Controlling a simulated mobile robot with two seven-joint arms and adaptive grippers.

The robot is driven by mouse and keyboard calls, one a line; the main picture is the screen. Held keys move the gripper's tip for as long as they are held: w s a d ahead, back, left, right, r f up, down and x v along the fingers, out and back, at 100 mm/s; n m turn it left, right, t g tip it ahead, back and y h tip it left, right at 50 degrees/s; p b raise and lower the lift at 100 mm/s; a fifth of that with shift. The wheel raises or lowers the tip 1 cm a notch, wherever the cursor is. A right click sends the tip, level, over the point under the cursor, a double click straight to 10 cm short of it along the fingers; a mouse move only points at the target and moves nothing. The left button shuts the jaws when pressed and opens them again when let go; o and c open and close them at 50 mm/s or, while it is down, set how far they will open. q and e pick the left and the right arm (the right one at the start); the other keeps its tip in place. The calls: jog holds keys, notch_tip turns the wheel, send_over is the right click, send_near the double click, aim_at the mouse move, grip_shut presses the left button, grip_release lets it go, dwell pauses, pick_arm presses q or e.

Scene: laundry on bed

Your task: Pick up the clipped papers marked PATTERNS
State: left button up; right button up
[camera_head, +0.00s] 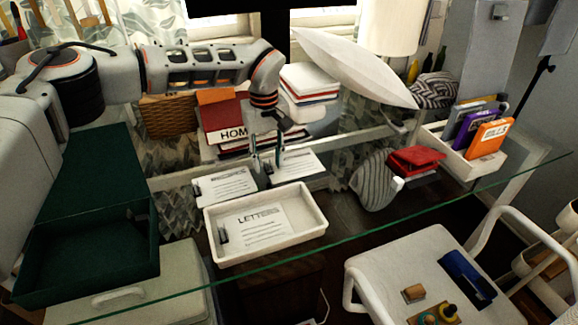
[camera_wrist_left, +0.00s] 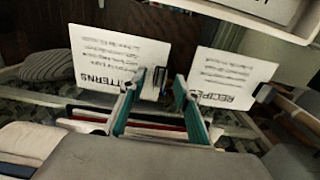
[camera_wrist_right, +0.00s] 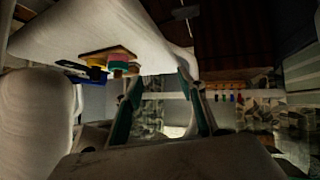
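The clipped papers marked PATTERNS (camera_wrist_left: 120,58) lie on the glass table; in the head view they are the right-hand sheet (camera_head: 297,165) behind the white tray. A dark clip (camera_wrist_left: 158,80) sits at their edge. My left gripper (camera_head: 267,165) points down at that clip end. In the left wrist view its teal fingers (camera_wrist_left: 156,85) are apart, with the clip showing between them; I cannot tell whether they touch it. My right gripper (camera_wrist_right: 160,78) shows only in its own wrist view, open and empty, away from the papers.
Clipped papers marked RECIPES (camera_wrist_left: 230,75) lie close beside. A white tray (camera_head: 265,258) holding LETTERS papers stands in front. A green box (camera_head: 90,255) is at left, and a stack of books (camera_head: 222,120) behind. A striped object (camera_head: 375,180) and red items (camera_head: 416,158) lie right.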

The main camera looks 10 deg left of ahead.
pick_arm(q)
jog(key=shift+r, duration=0.1)
grip_shut()
